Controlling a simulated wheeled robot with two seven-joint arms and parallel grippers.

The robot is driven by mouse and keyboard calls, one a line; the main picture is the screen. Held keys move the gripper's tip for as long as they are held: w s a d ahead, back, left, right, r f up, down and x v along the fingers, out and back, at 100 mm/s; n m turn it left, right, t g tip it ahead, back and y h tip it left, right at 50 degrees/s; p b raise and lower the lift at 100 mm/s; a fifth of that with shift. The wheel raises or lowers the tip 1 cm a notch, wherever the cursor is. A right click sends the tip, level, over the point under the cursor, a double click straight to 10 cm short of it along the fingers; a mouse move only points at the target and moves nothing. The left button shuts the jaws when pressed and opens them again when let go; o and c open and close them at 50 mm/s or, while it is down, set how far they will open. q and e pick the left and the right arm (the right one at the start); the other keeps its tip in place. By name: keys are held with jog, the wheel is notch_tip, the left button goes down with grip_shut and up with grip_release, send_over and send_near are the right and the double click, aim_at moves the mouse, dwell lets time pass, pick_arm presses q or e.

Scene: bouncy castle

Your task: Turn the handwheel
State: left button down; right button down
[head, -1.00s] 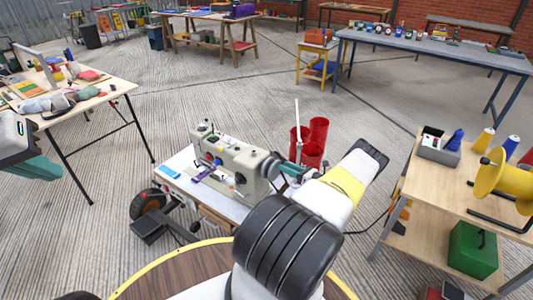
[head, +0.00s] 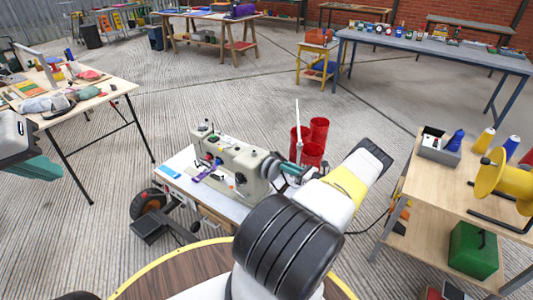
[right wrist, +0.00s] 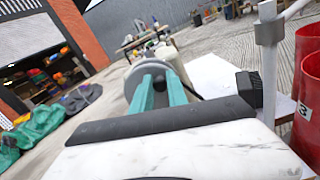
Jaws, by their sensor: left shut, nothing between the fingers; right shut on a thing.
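The handwheel (head: 270,166) is a grey disc on the right end of a cream sewing machine (head: 235,168). My right gripper (head: 284,171) reaches it from the right, with its teal fingers shut on the wheel's rim. In the right wrist view the teal fingers (right wrist: 156,92) run forward to the grey handwheel (right wrist: 143,72), with the machine behind it. The exact contact at the fingertips is partly hidden. My left gripper (head: 42,169) is at the left edge of the head view, shut and empty, well away from the machine.
The machine sits on a small white table (head: 182,163). A wooden bench (head: 430,190) stands to the right and another table (head: 95,95) to the left.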

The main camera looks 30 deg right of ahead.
jog(key=n, duration=0.3)
jog(key=a+r+n, duration=0.1)
jog(key=n, duration=0.1)
jog(key=shift+s+a, duration=0.1)
jog(key=shift+s, duration=0.25)
jog(key=shift+s+a+n, duration=0.15)
jog(key=shift+a+n, duration=0.15)
jog(key=shift+n, duration=0.75)
jog(key=shift+s+a+n, duration=0.15)
jog(key=shift+a+n, duration=0.1)
jog(key=shift+n, duration=0.8)
jog(key=c, duration=1.3)
grip_release()
jog(key=v, duration=0.7)
jog(key=shift+s+d, duration=0.15)
jog(key=shift+s, duration=0.2)
